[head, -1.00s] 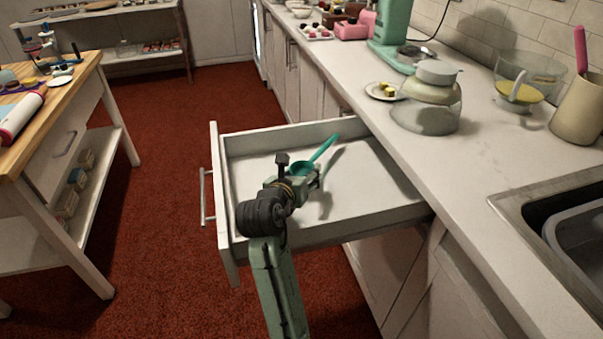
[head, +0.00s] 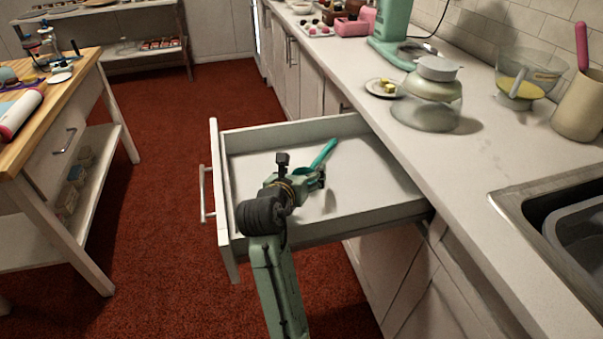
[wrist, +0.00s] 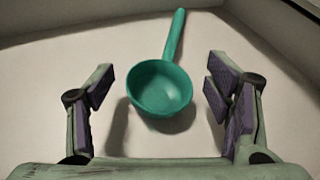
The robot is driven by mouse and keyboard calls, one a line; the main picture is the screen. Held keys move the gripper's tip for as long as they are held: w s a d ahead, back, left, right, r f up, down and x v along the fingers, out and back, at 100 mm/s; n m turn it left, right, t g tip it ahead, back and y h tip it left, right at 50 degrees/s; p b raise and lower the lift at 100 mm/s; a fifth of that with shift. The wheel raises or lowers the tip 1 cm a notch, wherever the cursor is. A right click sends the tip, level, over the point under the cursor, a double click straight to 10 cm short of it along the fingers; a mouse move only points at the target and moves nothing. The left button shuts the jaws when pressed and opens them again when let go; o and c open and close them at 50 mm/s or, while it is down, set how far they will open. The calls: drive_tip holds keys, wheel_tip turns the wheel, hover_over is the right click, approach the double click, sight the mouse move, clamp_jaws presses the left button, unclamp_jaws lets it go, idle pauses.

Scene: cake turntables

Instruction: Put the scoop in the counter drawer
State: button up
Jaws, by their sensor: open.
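The teal scoop (wrist: 160,86) lies on the floor of the open counter drawer, its bowl toward me and its handle pointing away. In the head view the scoop's handle (head: 324,154) shows beyond my gripper, which hides most of the bowl. My gripper (wrist: 162,92) is open, with one finger on each side of the scoop's bowl and a gap on both sides. It also shows inside the drawer in the head view (head: 318,180). The counter drawer (head: 222,185) is pulled well out and holds nothing else that I can see.
The counter (head: 440,160) runs along the right, with a glass jar (head: 428,112), a small plate (head: 376,90) and a sink (head: 510,195). A wooden-topped table (head: 62,90) stands at the left. Red floor lies clear between them.

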drive_tip(key=shift+r, duration=0.45)
drive_tip(key=p+v, duration=0.1)
drive_tip(key=v, duration=1.1)
drive_tip(key=shift+p, duration=0.3)
drive_tip(key=shift+r, duration=0.1)
